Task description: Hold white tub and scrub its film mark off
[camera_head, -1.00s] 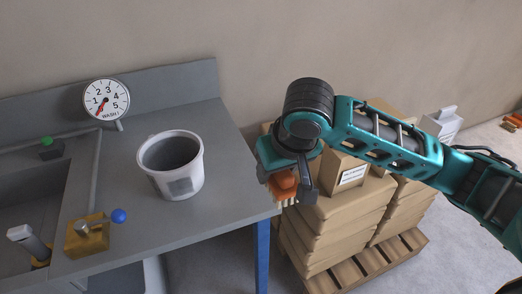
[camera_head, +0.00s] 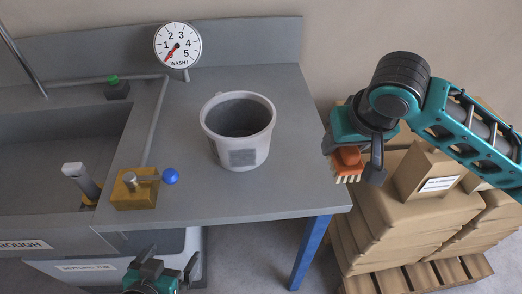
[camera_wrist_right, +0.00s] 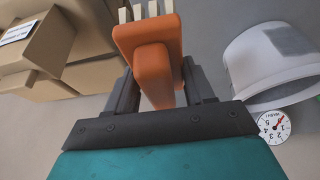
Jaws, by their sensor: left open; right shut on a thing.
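The white tub (camera_head: 262,140) stands upright on the grey bench, with a grey square film mark (camera_head: 243,158) on its front side. It also shows in the right wrist view, at the right edge (camera_wrist_right: 262,68). My right gripper (camera_head: 358,168) is shut on an orange brush (camera_head: 347,160) with pale bristles pointing down. It holds the brush to the right of the bench, apart from the tub. The brush also fills the middle of the right wrist view (camera_wrist_right: 152,62). My left gripper (camera_head: 160,278) is at the bottom edge, in front of the bench, open and away from the tub.
A sink trough (camera_head: 60,140) lies at the left. A yellow block with a blue-knobbed lever (camera_head: 136,190) sits between trough and tub. A round dial (camera_head: 178,46) stands behind. Stacked sacks and boxes (camera_head: 400,215) stand on a pallet at right. The bench around the tub is clear.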

